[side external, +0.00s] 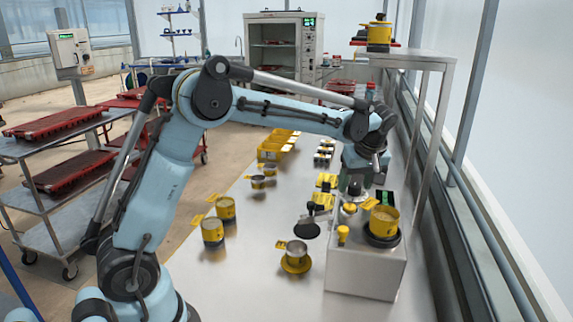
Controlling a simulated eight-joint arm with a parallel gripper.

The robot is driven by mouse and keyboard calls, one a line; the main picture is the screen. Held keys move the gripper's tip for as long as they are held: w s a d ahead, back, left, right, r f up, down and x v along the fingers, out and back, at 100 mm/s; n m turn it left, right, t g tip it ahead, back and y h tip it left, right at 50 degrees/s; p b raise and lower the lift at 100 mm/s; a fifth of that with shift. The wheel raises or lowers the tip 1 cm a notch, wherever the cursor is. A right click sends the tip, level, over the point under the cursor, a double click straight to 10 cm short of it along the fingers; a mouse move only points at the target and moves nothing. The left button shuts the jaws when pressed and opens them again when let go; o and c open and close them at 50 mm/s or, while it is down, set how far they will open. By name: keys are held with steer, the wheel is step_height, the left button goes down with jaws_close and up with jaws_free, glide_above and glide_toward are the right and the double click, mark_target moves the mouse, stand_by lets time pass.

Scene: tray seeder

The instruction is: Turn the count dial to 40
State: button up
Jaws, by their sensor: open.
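A metal box-shaped machine (365,265) stands at the right of the bench. I cannot tell which part is the count dial, and no number is readable. My gripper (354,192) points down over the back of this machine, close to the pale knob. Its fingertips are small and partly lost against the parts behind; it is open, and I see nothing held in it. Whether it touches the knob is unclear.
Yellow-banded cups (213,231) and a small pan on a yellow base (296,255) stand on the metal bench (245,280). Yellow bins (272,150) lie further back. A raised shelf (420,58) stands on legs at right. The bench's front middle is clear.

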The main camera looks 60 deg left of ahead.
steer(key=shift+a+f, duration=0.1)
steer(key=shift+f, duration=0.1)
steer(key=c, duration=1)
steer(key=shift+c, duration=0.2)
